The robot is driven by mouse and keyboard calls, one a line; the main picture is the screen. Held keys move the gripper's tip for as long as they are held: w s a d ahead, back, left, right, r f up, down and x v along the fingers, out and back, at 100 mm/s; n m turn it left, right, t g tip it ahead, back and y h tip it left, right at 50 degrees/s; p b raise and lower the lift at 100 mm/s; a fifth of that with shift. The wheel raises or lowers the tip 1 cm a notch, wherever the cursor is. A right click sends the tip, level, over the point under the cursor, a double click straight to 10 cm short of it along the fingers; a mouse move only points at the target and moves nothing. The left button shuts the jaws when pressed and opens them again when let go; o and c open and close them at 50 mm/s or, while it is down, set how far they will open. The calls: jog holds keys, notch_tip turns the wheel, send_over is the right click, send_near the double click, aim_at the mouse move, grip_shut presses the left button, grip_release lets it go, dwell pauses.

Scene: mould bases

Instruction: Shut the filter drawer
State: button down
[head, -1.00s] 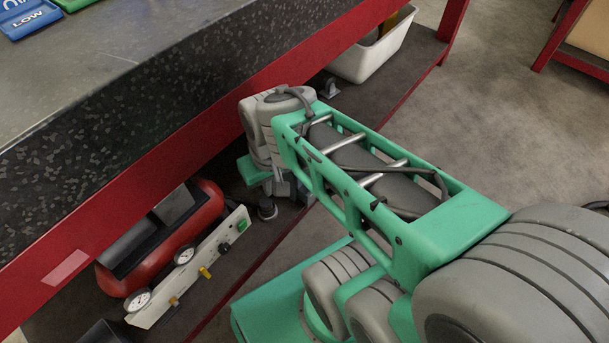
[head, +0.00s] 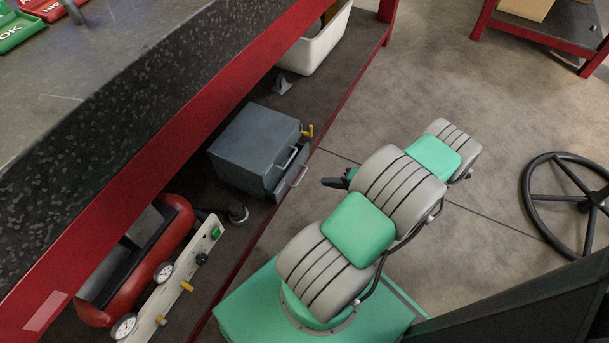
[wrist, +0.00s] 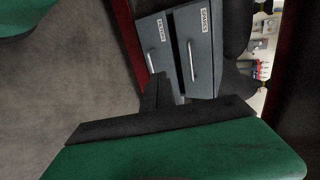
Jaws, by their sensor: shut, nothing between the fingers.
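A grey-blue two-drawer cabinet (head: 250,140) stands on the low shelf under the bench. Its lower drawer (head: 293,174) juts out a little past the upper front in the head view. In the wrist view, the right drawer front (wrist: 205,35) has a label that looks like SPARES. The left front (wrist: 154,45), with its own handle, has a small label too blurred to read surely; it seems to be the filter drawer. My gripper (head: 326,182) is shut and empty, just outside the shelf edge, apart from the drawer front and pointing towards it. Its dark fingers (wrist: 157,82) partly cover the drawers' near ends.
A red compressor (head: 150,250) and a gauge panel (head: 180,285) sit left of the cabinet. A white bin (head: 318,45) stands beyond it. The red bench edge overhangs the shelf. Open floor lies to the right, with a black handwheel (head: 575,195).

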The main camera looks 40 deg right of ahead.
jog(key=b, duration=0.3)
send_near(290, 174)
notch_tip(290, 174, down, 4)
jog(key=w+a, duration=0.1)
jog(key=w, duration=0.1)
jog(key=shift+w+a+r+b, duration=0.2)
jog(key=shift+w, duration=0.35)
jog(key=shift+w+a+r+b, duration=0.15)
jog(key=shift+w+a+r, duration=0.1)
jog(key=shift+w, duration=0.25)
jog(key=shift+w+a, duration=0.15)
jog(key=shift+w, duration=0.35)
